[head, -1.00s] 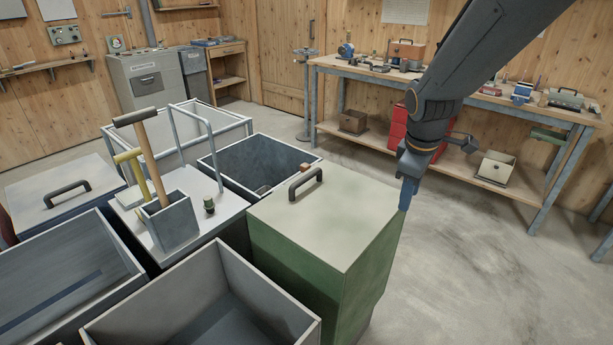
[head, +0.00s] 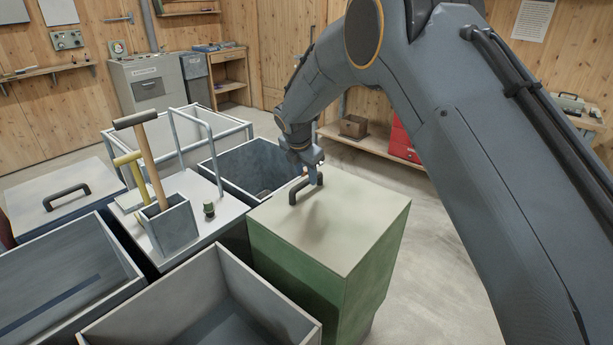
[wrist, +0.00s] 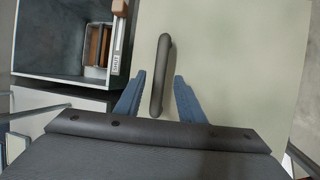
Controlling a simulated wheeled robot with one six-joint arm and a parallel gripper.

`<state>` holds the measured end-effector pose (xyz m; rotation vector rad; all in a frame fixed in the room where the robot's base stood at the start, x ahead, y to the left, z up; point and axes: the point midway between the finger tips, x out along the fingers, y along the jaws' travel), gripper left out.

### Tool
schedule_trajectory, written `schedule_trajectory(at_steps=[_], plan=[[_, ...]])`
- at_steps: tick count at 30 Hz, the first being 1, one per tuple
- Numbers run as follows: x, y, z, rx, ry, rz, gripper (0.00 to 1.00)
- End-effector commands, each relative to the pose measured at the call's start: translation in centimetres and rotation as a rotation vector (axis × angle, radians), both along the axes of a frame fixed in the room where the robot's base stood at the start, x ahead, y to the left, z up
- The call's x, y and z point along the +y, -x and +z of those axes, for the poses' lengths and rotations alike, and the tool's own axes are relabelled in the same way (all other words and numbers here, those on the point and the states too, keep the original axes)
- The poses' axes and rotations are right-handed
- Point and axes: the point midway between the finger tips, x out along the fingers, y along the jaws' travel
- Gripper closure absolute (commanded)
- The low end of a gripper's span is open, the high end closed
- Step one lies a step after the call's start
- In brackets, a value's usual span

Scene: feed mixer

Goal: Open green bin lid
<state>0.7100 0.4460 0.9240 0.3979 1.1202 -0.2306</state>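The green bin (head: 300,275) stands in the middle front with its pale lid (head: 345,225) down flat. A dark bar handle (head: 306,187) stands on the lid near its far left edge. In the wrist view the handle (wrist: 162,75) runs lengthwise, its near end between the two blue fingers. My gripper (wrist: 160,95) is open, one finger on each side of the handle with a gap on both sides. In the head view my gripper (head: 312,175) is at the handle's far end and partly hides it. I cannot tell its exact height above the lid.
An open grey bin (head: 200,300) stands in front left. A tool holder (head: 170,225) with long handles stands left. Floor at right is clear.

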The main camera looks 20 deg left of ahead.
Motion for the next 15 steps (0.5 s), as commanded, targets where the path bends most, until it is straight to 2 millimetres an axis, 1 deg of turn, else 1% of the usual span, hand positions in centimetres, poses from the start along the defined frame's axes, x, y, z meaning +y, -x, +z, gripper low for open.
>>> schedule_trajectory(at_steps=[3,6,15], plan=[[0.0,-0.6,-1.2,0.0,0.0,-0.001,0.64],[0.0,-0.9,-1.8,0.0,0.0,-0.001,0.64],[0.0,-1.1,-2.2,-0.001,-0.001,-0.002,0.64]])
